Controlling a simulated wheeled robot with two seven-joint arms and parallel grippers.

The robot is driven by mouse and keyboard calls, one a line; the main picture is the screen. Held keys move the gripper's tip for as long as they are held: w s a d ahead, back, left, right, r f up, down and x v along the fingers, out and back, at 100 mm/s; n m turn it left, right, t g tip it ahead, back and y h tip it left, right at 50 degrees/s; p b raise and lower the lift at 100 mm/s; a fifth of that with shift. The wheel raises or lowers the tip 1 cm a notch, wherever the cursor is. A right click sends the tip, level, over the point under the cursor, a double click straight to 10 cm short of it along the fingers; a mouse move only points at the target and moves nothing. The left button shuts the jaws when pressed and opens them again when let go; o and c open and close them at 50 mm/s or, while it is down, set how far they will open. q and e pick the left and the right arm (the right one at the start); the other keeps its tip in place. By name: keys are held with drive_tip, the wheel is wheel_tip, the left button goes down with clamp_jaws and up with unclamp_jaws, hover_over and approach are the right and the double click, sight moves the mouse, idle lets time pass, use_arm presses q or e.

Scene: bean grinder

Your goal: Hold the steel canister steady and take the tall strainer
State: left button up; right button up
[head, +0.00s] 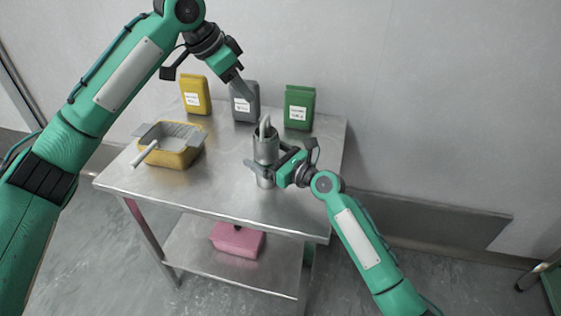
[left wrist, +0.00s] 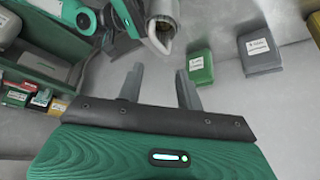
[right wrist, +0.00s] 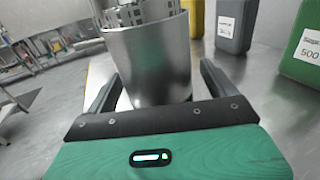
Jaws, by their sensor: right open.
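The steel canister (head: 266,148) stands upright on the steel table; it also shows in the right wrist view (right wrist: 148,60). The tall strainer (right wrist: 140,12) sits inside it, with its perforated upper part above the rim. Its looped handle (head: 264,124) sticks up, and shows in the left wrist view (left wrist: 160,42). My right gripper (right wrist: 152,85) is open, with one finger on each side of the canister; I cannot tell whether they touch it. My left gripper (left wrist: 158,82) is open and empty, raised behind and above the canister, in front of the grey bag.
Yellow (head: 194,94), grey (head: 240,112) and green (head: 298,108) bags stand along the table's back edge. A yellow tub (head: 180,160) with a grey handled basket sits at the left. A pink box (head: 238,240) lies on the lower shelf. The front tabletop is clear.

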drive_tip(key=shift+x, duration=0.8)
drive_tip(key=shift+c, duration=0.5)
